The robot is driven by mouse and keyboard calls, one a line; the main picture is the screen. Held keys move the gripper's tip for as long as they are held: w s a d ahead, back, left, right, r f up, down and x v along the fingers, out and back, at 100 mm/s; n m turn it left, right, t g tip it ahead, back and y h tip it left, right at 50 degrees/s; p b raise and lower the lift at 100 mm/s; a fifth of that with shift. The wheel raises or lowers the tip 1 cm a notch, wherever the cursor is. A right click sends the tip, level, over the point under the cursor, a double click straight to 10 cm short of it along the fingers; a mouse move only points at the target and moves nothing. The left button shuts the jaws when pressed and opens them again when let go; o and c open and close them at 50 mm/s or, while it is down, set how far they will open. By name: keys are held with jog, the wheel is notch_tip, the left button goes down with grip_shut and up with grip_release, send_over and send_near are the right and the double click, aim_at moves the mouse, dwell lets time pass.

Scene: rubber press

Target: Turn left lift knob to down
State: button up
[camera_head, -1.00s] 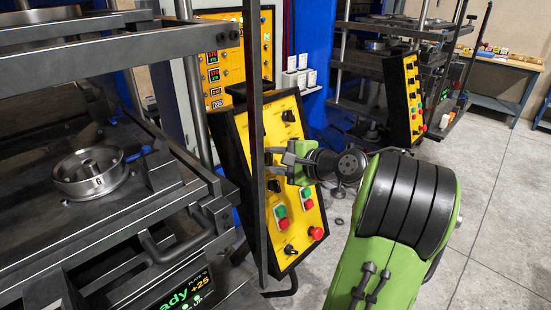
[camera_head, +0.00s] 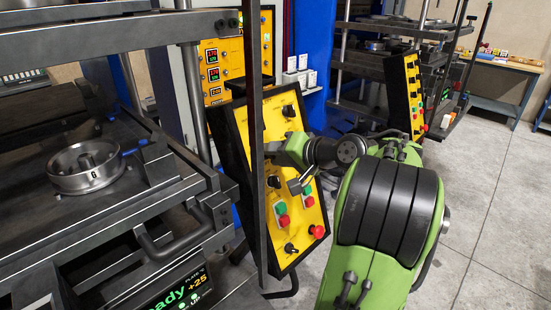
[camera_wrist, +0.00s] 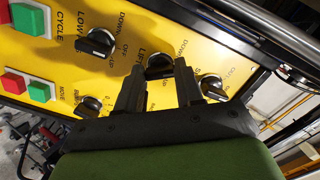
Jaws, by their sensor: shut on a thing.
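The yellow control panel (camera_head: 262,210) in a black frame stands in the middle of the head view. I cannot tell exactly which mark the knob points at.
Another black knob (camera_wrist: 97,43) is left of the lift knob, and one (camera_wrist: 212,85) is close on the right. Green and red buttons (camera_head: 281,214) are below. A thin dark upright post (camera_head: 256,130) stands in front of the panel. A ring-shaped mould (camera_head: 86,167) lies on the press.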

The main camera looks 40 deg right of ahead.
jog(key=shift+n+b, duration=0.5)
jog(key=shift+n, duration=0.6)
jog(key=o, duration=1)
jog(key=shift+o, duration=0.2)
jog(key=p+v, duration=0.8)
jog(key=v, duration=0.7)
jog(key=shift+s+r+p, duration=0.25)
jog(key=shift+s+p, duration=0.05)
jog(key=shift+p, duration=0.1)
